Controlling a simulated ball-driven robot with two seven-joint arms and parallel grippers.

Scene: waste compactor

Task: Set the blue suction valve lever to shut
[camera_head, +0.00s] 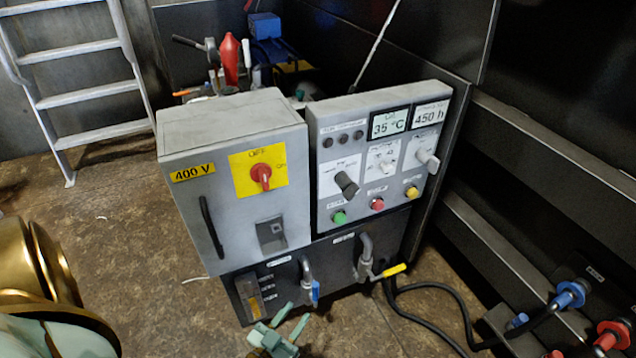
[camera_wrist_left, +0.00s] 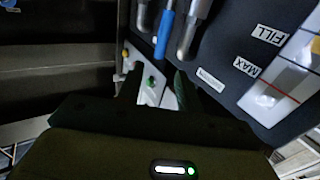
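The blue suction valve lever (camera_head: 316,292) hangs pointing down beside a grey pipe (camera_head: 307,268) on the dark lower panel. In the left wrist view the blue lever (camera_wrist_left: 165,34) shows at the top, between grey pipe parts. My left gripper (camera_head: 293,319), pale green, is just below and left of the lever in the head view. Its two fingers are apart with nothing seen between them, and it does not appear to touch the lever. In the wrist view the fingers (camera_wrist_left: 158,88) are dark, below the lever's end. My right gripper is in neither view.
A second pipe with a yellow lever (camera_head: 394,270) is to the right. A sight gauge (camera_head: 250,298) is on the left of the lower panel. The grey 400 V cabinet (camera_head: 240,215) overhangs above. Black hoses (camera_head: 430,288) run right across the floor.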

